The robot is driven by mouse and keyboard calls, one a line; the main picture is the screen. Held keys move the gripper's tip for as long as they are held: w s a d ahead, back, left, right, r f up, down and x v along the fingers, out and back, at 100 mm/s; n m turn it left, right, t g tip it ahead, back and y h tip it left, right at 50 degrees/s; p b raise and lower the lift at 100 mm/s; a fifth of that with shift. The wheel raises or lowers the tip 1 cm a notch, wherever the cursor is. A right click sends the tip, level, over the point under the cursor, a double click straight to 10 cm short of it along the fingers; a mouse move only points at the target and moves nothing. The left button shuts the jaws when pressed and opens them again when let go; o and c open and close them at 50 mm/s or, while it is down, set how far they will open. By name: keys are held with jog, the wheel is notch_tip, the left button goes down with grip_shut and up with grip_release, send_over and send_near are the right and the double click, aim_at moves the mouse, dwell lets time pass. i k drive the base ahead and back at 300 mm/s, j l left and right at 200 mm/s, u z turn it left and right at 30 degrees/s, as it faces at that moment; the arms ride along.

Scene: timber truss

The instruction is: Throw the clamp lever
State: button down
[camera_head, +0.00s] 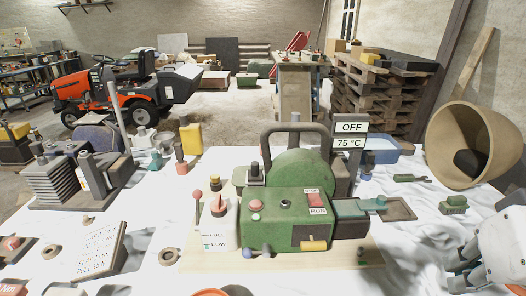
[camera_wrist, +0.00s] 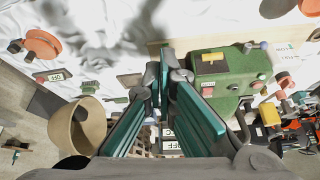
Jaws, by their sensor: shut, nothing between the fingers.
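A green machine (camera_head: 290,215) stands on a wooden board on the white-covered table. I cannot tell which is the clamp lever. The machine also shows in the wrist view (camera_wrist: 222,85), upside down. My gripper (camera_wrist: 160,85) is shut and empty, its teal-padded fingers apart from the machine in that view. In the head view, part of my arm shows at the lower right; the fingertips are unclear.
A sign (camera_head: 351,127) reads "OFF" and "75 °C" behind the machine. A large tan bowl (camera_head: 450,125) lies tilted at the right. A finned block (camera_head: 60,180) and a text board (camera_head: 97,248) stand at the left.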

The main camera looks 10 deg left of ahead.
aim_at(196, 194)
jog(key=j+u, duration=0.75)
